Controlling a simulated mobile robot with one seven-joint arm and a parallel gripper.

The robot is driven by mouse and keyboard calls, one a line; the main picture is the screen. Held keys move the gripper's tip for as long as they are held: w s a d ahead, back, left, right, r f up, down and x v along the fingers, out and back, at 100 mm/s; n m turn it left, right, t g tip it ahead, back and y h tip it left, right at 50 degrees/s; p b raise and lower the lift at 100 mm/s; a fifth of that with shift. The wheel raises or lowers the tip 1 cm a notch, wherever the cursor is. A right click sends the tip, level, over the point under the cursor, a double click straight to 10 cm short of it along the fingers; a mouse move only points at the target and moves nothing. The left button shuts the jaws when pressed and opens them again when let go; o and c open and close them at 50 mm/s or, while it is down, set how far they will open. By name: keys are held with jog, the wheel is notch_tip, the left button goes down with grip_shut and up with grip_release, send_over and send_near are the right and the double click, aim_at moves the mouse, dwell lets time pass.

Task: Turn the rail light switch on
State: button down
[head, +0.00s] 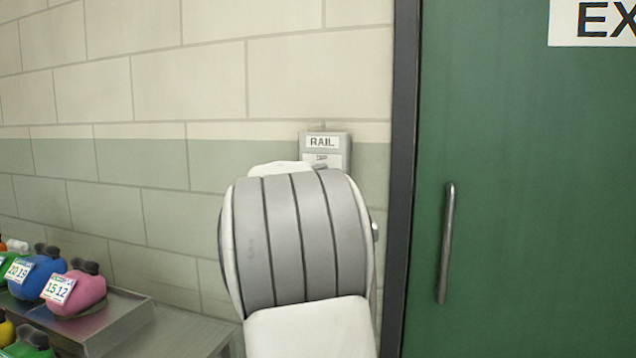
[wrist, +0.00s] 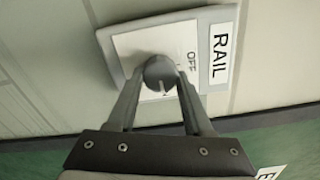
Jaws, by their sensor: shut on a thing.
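The rail light switch (head: 325,142) is a grey box on the wall with a "RAIL" label, left of the green door. In the head view my own arm covers its lower part and hides my gripper. In the wrist view the switch plate (wrist: 125,45) shows a dark round knob (wrist: 160,72) and the word "OFF" beside it. My gripper (wrist: 160,88) has its two fingers shut on the knob, one on each side. A light pointer line on the knob shows, but which mark it points at is unclear.
A green door (head: 520,200) with a metal handle (head: 446,242) and an exit sign (head: 600,22) stands to the right. The wall around the switch is bare.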

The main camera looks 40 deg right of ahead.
dwell(0.3)
jog(key=shift+c, duration=1.5)
grip_release()
jog(key=p+v, duration=0.1)
jog(key=v, duration=1.6)
jog(key=shift+s+a, duration=0.15)
jog(key=shift+a, duration=0.05)
